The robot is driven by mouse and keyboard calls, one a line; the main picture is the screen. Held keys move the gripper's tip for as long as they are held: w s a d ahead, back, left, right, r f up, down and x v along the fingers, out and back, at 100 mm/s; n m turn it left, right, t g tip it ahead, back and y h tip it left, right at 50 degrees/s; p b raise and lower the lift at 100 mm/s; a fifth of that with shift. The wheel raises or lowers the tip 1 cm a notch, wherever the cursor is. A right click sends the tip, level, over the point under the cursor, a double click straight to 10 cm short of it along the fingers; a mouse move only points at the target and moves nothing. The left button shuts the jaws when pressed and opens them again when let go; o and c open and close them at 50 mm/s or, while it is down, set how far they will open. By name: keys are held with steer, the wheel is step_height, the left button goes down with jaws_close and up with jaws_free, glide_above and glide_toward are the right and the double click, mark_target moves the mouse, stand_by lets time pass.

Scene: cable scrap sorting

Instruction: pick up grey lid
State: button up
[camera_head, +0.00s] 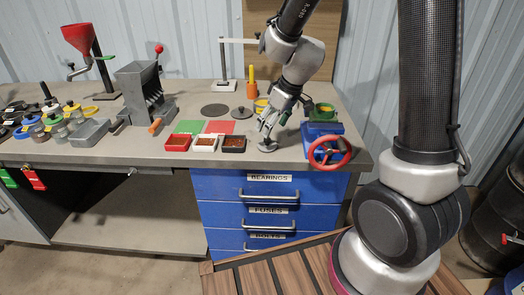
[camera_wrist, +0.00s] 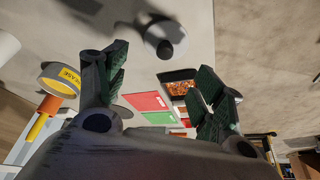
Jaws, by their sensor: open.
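A small grey lid (camera_head: 268,146) with a dark knob lies on the bench near its front edge. It also shows in the wrist view (camera_wrist: 165,40), just beyond my fingertips at top centre. My gripper (camera_head: 268,127) hangs just above this lid, fingers pointing down. In the wrist view, my gripper (camera_wrist: 163,80) is open, its two dark ribbed fingers spread with nothing between them. A second grey disc with a knob (camera_head: 241,112) lies farther back on the bench, left of the yellow tin; in the wrist view my left finger mostly covers that area.
A blue vise (camera_head: 323,130) with a red wheel stands close to the right. Small scrap trays (camera_head: 233,144) and red and green mats (camera_head: 220,127) lie to the left. A yellow tin (camera_wrist: 60,80) is behind my gripper. Blue drawers (camera_head: 270,190) are below.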

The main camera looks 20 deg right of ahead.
mark_target(267, 143)
steer(key=x, duration=0.6)
steer(key=shift+s+f, duration=0.3)
steer(key=shift+f, duration=0.15)
steer(key=shift+c, duration=0.4)
steer(key=c, duration=0.5)
